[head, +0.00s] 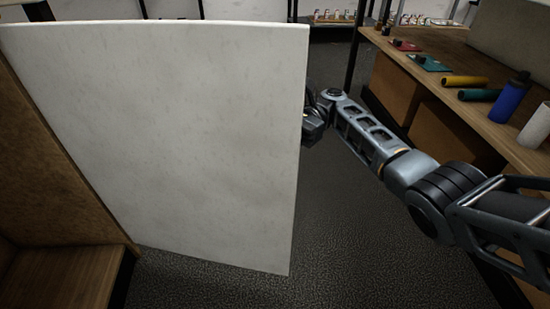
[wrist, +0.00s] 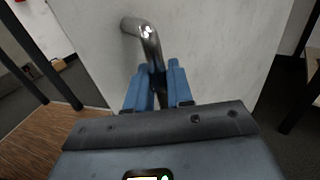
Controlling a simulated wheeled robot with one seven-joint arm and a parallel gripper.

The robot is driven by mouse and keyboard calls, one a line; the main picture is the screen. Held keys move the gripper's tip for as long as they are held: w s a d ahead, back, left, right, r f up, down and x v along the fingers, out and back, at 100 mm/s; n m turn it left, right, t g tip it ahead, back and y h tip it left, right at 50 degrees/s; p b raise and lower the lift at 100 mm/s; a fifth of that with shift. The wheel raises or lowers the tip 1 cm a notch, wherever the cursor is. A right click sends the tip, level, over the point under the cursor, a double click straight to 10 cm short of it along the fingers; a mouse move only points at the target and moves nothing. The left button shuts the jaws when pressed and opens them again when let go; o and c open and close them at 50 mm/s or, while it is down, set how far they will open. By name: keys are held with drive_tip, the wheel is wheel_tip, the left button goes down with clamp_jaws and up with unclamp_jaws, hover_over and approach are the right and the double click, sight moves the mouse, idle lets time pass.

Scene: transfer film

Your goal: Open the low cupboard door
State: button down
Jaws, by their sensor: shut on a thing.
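The low cupboard door (head: 170,130) is a white, marbled panel that stands swung open, filling the left and middle of the head view. It also shows in the wrist view (wrist: 225,50). Its bar handle (wrist: 145,38) is shiny metal, bent at the top, and is hidden in the head view. My gripper (wrist: 160,78) has its blue fingers closed around the lower part of the handle. In the head view, my arm reaches to the door's right edge, and the fingers are hidden behind the panel. The cupboard's wooden inside (head: 60,275) shows at lower left.
A wooden counter (head: 490,130) on the right carries a blue bottle (head: 510,98), a white cylinder (head: 536,128), and yellow and dark green rolls. Dark floor (head: 345,230) lies clear between door and counter. Shelves with small items stand at the back.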

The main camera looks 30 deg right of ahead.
drive_tip(key=shift+w+d+g+b, duration=0.2)
drive_tip(key=shift+w+g+b, duration=0.1)
drive_tip(key=shift+w, duration=0.5)
drive_tip(key=c, duration=1.1)
unclamp_jaws()
drive_tip(key=shift+c, duration=0.2)
